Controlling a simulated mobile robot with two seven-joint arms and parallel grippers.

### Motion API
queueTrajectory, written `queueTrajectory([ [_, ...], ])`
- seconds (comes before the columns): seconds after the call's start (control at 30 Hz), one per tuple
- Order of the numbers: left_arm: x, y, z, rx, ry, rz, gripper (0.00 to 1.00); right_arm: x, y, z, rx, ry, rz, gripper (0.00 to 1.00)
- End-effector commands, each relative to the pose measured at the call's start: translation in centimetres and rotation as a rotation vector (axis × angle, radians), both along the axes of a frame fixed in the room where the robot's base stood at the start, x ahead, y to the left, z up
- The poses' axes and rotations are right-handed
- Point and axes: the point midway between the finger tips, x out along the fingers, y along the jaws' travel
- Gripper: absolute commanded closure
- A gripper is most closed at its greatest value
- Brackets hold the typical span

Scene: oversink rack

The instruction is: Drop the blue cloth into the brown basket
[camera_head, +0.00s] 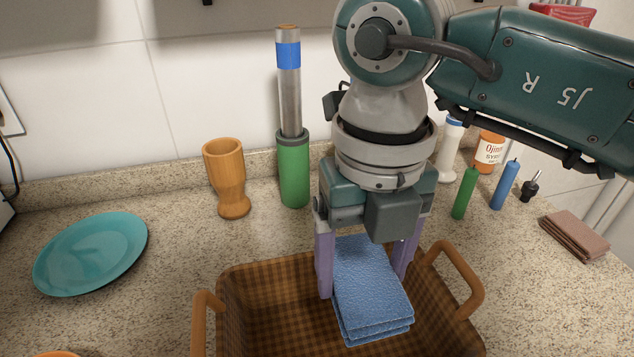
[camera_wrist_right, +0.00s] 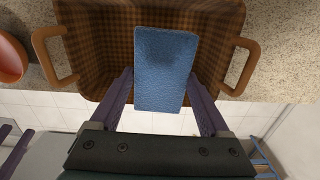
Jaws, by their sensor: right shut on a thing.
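The blue cloth (camera_head: 371,287) is folded in a stack and held between the purple fingers of my right gripper (camera_head: 366,262). It hangs over the opening of the brown basket (camera_head: 245,287), a woven basket with two tan handles at the front of the counter. In the right wrist view the cloth (camera_wrist_right: 165,65) sits between the fingers of the gripper (camera_wrist_right: 160,95), with the basket (camera_wrist_right: 100,45) behind it. Whether the cloth touches the basket floor I cannot tell.
A teal plate (camera_head: 91,252) lies at the left. A wooden cup (camera_head: 228,175) and a green-based cylinder (camera_head: 292,165) stand behind the basket. At the right are a green candle (camera_head: 464,193), a blue candle (camera_head: 505,186), a labelled jar (camera_head: 489,152) and a folded brown cloth (camera_head: 574,237).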

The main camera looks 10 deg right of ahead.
Motion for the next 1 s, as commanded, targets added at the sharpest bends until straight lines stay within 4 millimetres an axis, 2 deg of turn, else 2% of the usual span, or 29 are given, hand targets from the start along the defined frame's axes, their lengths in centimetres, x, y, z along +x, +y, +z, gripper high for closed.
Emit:
queueTrajectory([
  [0.03, 0.0, 0.1, 0.0, 0.002, 0.0, -0.001, 0.53, 0.0, 0.0, 0.0, 0.0, 0.0, 0.0, 0.19],
  [0.2, 0.0, 0.2, 0.0, 0.007, 0.0, -0.004, 0.53, 0.0, 0.0, 0.0, 0.0, 0.0, 0.0, 0.0],
  [0.53, 0.0, 0.2, 0.0, 0.007, -0.001, -0.004, 0.53, 0.1, 0.0, 0.7, 0.001, -0.002, 0.001, 0.0],
  [1.0, 0.0, 0.1, -1.0, 0.002, -0.001, 0.0, 0.53, 0.1, 0.0, 8.9, 0.002, -0.003, 0.0, 0.0],
])
